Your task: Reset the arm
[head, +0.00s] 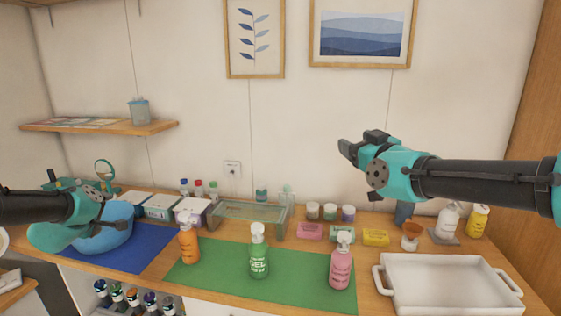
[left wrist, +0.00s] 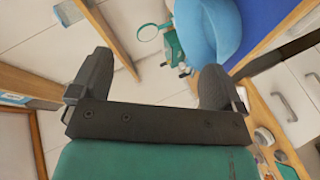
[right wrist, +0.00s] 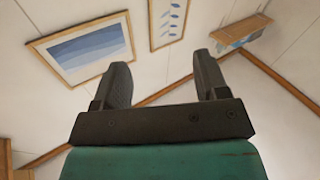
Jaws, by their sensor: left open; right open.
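My left gripper (left wrist: 150,85) is open and empty in the left wrist view. In the head view the left gripper (head: 105,232) is at the left, in front of a blue round bowl-like object (head: 115,240), which it partly covers. My right gripper (head: 358,150) is raised in front of the wall at the right of the head view, well above the counter. The right wrist view shows its two fingers (right wrist: 160,85) apart with nothing between them. Each arm reaches in from its own side.
An orange bottle (head: 189,243), a green gel bottle (head: 258,256) and a pink bottle (head: 341,268) stand along the green mat (head: 222,279). A white tray (head: 452,268) sits at the right. A glass-like box (head: 240,211) stands behind the mat. A wooden shelf (head: 100,127) juts from the wall.

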